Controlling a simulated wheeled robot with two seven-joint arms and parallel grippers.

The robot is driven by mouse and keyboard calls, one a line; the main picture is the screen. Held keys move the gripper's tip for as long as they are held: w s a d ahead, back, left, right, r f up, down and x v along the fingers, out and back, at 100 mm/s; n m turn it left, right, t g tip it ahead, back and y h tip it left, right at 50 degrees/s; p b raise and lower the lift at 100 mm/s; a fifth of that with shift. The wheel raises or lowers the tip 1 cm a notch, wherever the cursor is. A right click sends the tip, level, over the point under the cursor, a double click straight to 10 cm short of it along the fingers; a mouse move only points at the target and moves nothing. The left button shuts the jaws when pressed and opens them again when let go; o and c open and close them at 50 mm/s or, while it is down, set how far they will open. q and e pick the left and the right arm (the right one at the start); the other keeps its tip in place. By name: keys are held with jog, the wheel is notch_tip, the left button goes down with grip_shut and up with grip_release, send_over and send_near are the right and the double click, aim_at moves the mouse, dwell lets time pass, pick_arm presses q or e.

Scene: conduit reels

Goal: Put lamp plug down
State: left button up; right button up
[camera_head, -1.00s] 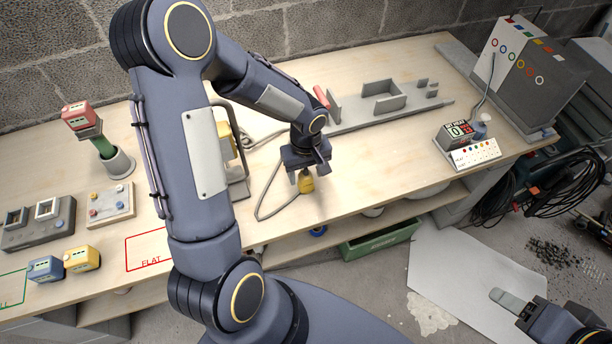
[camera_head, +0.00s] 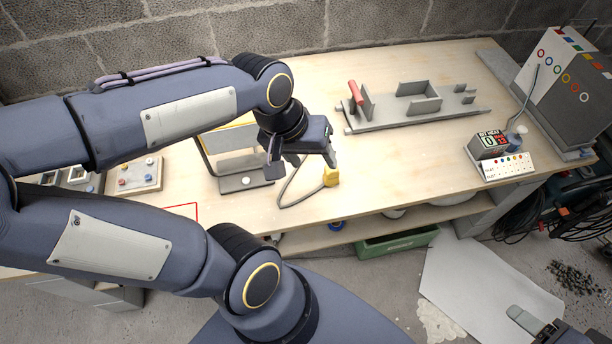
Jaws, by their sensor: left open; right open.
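The lamp plug, a small yellow block (camera_head: 331,177), rests on the wooden bench (camera_head: 395,165) near its front edge. A grey cable (camera_head: 291,187) loops from it to the left. My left gripper (camera_head: 301,166) is open and empty, just left of and above the plug, apart from it. My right gripper (camera_head: 530,322) shows only in part at the bottom right corner, over the floor and away from the bench.
A grey fixture with a red handle (camera_head: 355,92) lies at the back of the bench. A counter box (camera_head: 488,145) and a large grey box (camera_head: 562,85) stand at the right. A green crate (camera_head: 395,244) is below. The bench right of the plug is clear.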

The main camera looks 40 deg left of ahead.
pick_arm(q)
jog(key=s+d+m+t+h, duration=0.1)
jog(key=s+d+m+t, duration=0.1)
jog(key=s, duration=0.3)
jog(key=shift+s+d+r+m, duration=0.15)
jog(key=shift+d+r+m, duration=0.25)
jog(key=shift+m, duration=0.2)
jog(key=shift+a, duration=0.1)
